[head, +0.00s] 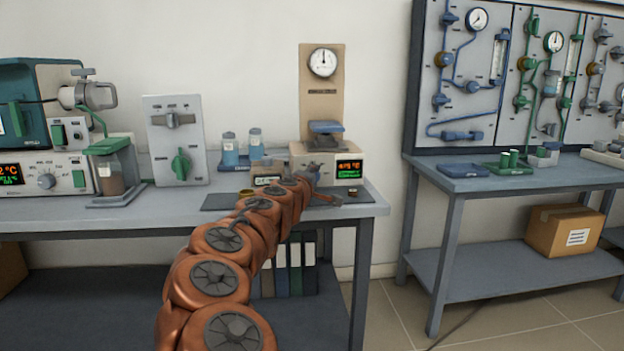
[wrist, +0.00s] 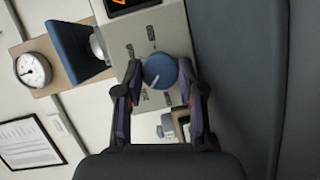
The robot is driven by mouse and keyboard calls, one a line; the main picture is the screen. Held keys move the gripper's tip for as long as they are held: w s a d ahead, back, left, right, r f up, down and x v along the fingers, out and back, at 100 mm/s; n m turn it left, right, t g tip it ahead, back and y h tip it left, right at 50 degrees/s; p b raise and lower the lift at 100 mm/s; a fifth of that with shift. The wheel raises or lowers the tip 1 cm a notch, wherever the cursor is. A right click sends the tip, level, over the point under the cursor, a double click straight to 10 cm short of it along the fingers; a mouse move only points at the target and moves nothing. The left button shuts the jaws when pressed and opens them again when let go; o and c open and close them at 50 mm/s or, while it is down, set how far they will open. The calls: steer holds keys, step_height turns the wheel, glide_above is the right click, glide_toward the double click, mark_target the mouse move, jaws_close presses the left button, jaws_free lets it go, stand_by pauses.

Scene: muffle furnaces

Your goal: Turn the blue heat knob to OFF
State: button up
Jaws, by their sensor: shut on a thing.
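The blue heat knob (wrist: 160,68) is on the beige panel of a small device, with a pale pointer line toward the lower left of the wrist picture. Printed labels surround it, too small to read. My gripper (wrist: 160,75) has one dark finger on each side of the knob and is shut on it. In the head view, the device (head: 341,160) stands at the right end of the left bench, with an orange and green display (head: 350,172). My copper arm hides the knob there.
A blue part (wrist: 74,52) and a round gauge (wrist: 33,69) sit beside the panel in the wrist view. A grey panel with a green knob (head: 181,164) and blue-capped bottles (head: 230,150) stand left of the device.

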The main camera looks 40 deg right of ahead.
steer(key=o, duration=0.9)
steer(key=shift+c, duration=0.2)
steer(key=shift+a, duration=0.1)
steer(key=v, duration=1.1)
steer(key=shift+s+a, duration=0.2)
steer(key=shift+a, duration=0.1)
